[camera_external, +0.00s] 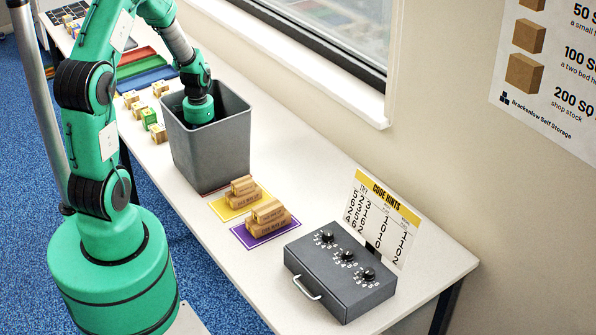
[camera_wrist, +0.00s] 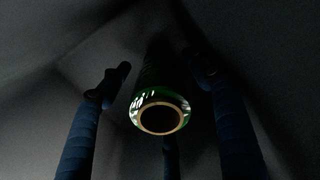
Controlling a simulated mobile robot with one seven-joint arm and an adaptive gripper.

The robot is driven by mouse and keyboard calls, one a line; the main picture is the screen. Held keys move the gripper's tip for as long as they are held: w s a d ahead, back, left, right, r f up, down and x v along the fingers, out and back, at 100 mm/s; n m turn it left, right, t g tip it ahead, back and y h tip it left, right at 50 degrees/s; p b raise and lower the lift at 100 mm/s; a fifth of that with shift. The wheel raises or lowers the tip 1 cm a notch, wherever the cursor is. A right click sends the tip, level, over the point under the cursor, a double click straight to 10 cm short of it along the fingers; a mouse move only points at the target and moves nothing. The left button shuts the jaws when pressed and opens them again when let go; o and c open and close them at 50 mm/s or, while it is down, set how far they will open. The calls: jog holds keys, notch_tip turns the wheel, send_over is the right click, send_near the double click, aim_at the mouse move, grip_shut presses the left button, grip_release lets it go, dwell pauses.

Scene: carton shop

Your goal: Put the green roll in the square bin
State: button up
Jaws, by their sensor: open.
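The square bin (camera_external: 212,150) is a tall dark grey open box standing on the white table, and my gripper (camera_external: 198,108) reaches down into its mouth in the external view. The bin hides my fingers there. In the wrist view the green roll (camera_wrist: 160,103) shows end-on, with a brown cardboard core and shiny green wrap, inside dark grey walls (camera_wrist: 60,100). My gripper's blue fingers (camera_wrist: 158,70) are spread on both sides of the roll, with gaps between. A further finger shows partly below it. Whether the roll touches the bin floor is too dark to tell.
Wooden block stacks stand on a yellow mat (camera_external: 240,202) and a purple mat (camera_external: 265,235) right of the bin. A dark box with dials (camera_external: 340,270) and a code hints card (camera_external: 382,220) are farther right. Small cubes (camera_external: 149,118) lie left of the bin.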

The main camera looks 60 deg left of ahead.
notch_tip(320, 180, up, 12)
jog(key=shift+r+p, duration=0.1)
jog(key=shift+p, duration=0.95)
dwell(0.4)
jog(key=shift+w+d+r, duration=0.15)
jog(key=shift+d+r, duration=0.15)
jog(key=shift+r, duration=0.1)
jog(key=d+r+m+t+y, duration=0.1)
jog(key=d+r+t, duration=0.1)
jog(key=d+r, duration=1.45)
jog(key=s+d+r+m+t+h, duration=0.1)
jog(key=s+d+r+t, duration=0.2)
jog(key=s+d+r, duration=0.8)
jog(key=s+d, duration=0.3)
jog(key=d, duration=0.1)
jog(key=shift+s+d+r+m+t, duration=0.25)
jog(key=shift+d+r+m+t, duration=0.05)
jog(key=shift+r, duration=0.1)
